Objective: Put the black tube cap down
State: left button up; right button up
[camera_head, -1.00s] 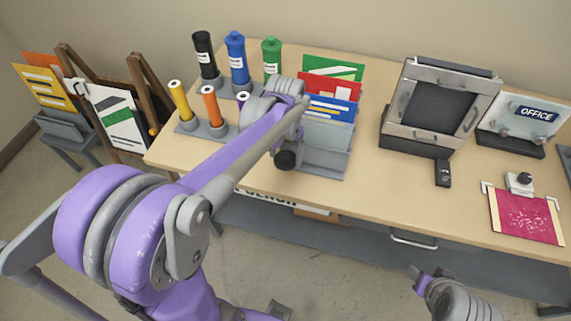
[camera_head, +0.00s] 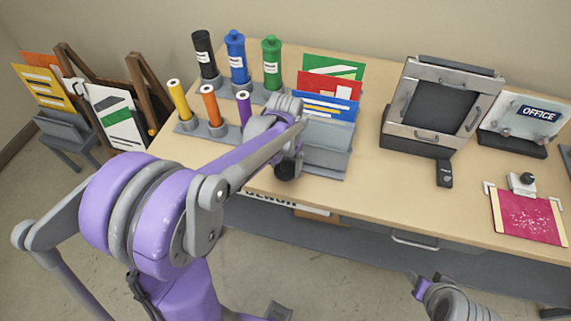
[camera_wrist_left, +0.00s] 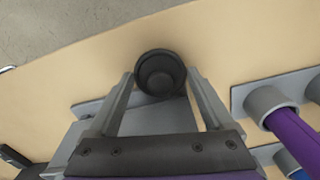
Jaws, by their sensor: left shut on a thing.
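The black tube cap (camera_head: 286,173) is held by my left gripper (camera_head: 287,163) over the front part of the table, just left of the grey sorter's base. In the left wrist view the round dark cap (camera_wrist_left: 160,72) sits between the two finger ends of the left gripper (camera_wrist_left: 160,86). I cannot tell whether the cap touches the tabletop. The black tube (camera_head: 205,59) stands at the back left and shows no knobbed cap, unlike its blue and green neighbours. My right gripper (camera_head: 424,286) is at the bottom right, in front of the table; its jaws are not clear.
The blue tube (camera_head: 237,60), green tube (camera_head: 271,65), yellow tube (camera_head: 179,100), orange tube (camera_head: 210,106) and purple tube (camera_head: 243,107) stand in grey holders. The grey sorter (camera_head: 325,140) holds coloured sheets. A framed press (camera_head: 431,137) stands to the right. Bare tabletop (camera_head: 395,205) lies between.

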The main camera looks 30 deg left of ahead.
aim_at(286, 166)
pick_arm(q)
jog(key=shift+f, duration=0.25)
jog(key=o, duration=1.1)
jog(key=shift+r, duration=0.2)
notch_tip(286, 166, up, 12)
jog(key=r+p, duration=0.1)
jog(key=p, duration=0.1)
jog(key=s+d+f+t, duration=0.2)
jog(key=s, duration=0.2)
jog(key=s+d+f+t, duration=0.2)
jog(key=s, duration=0.3)
jog(key=s+d+f+t, duration=0.1)
jog(key=s+d+f, duration=0.1)
jog(key=s, duration=0.2)
jog(key=shift+s+d+f+t, duration=0.15)
jog(key=shift+s+d+t, duration=0.15)
jog(key=shift+d+t, duration=0.1)
